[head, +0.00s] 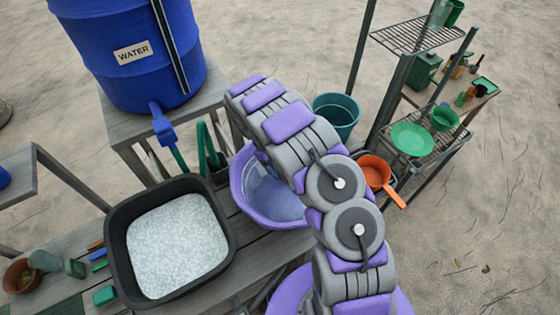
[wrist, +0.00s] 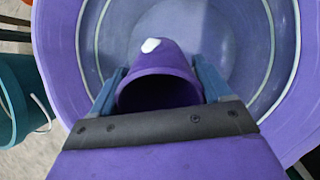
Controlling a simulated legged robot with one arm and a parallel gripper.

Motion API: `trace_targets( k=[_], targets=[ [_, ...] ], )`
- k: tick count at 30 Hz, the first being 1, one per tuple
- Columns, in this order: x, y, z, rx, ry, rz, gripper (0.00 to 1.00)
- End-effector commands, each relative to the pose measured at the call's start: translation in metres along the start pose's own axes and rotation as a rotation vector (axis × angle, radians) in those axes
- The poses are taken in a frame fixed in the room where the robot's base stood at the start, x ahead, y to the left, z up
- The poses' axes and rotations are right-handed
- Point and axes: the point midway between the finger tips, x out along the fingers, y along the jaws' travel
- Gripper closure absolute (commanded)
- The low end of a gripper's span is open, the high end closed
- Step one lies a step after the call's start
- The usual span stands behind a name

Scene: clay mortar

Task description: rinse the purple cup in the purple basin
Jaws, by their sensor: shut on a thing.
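The purple basin (head: 240,187) stands on the bench right of the black tub, partly hidden behind my arm in the head view. Its wide interior fills most of the wrist view (wrist: 262,70), with pale, clear-looking water in it. My gripper (wrist: 160,88) is shut on the purple cup (wrist: 160,58), with a blue-grey finger on each side. The cup is over or inside the basin, its dark mouth facing the wrist camera and a small white spot on its side. Whether it touches the water I cannot tell. The head view hides the gripper and cup behind my arm.
A black tub (head: 113,245) of white foamy water stands left of the basin. A blue water barrel (head: 130,60) with a tap is behind it. A teal bucket (head: 337,113), an orange pan (head: 375,172) and a wire shelf (head: 415,140) are at right.

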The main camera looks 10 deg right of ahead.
Motion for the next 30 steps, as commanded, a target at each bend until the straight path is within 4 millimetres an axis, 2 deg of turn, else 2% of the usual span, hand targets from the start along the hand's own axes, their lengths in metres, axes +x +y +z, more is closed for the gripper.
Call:
trace_targets(
  k=[1, 21, 30],
  targets=[
    [0.008, -0.001, -0.004, 0.0, -0.001, -0.001, 0.53],
    [0.076, -0.011, -0.039, 0.0, -0.002, -0.002, 0.53],
    [0.085, -0.013, -0.044, 0.0, -0.001, 0.0, 0.53]
  ],
)
